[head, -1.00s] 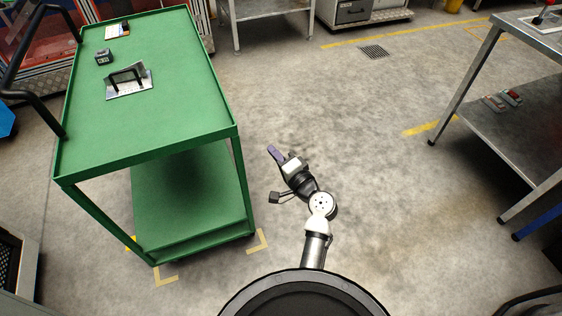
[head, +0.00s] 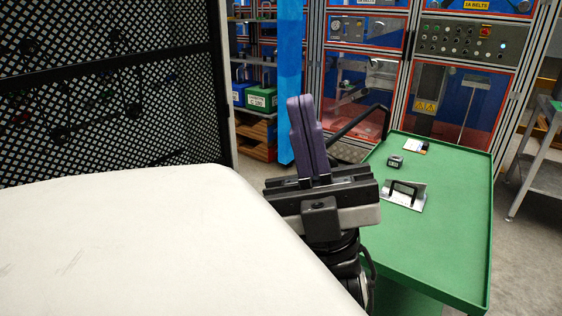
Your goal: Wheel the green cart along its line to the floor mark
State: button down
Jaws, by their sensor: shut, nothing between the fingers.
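The green cart (head: 448,236) stands at the right of the head view. Its black push handle (head: 362,122) rises from the far left end of its top. My gripper (head: 302,100) points upward in the middle of the view, with its purple fingers shut together and nothing between them.
On the cart top lie a metal plate with a black handle (head: 405,195), a small dark box (head: 395,161) and a card (head: 415,146). A large white surface (head: 130,240) fills the lower left. A black mesh panel (head: 110,95) and red-framed cabinets (head: 365,35) stand behind.

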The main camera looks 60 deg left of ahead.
aim_at(434, 258)
jog(key=i+u, duration=0.15)
jog(key=u, duration=1.1)
jog(key=i+l+u, duration=0.1)
jog(key=l+u, duration=0.25)
jog(key=u, duration=0.15)
jog(key=l+u, duration=0.85)
jog(key=l, duration=1.4)
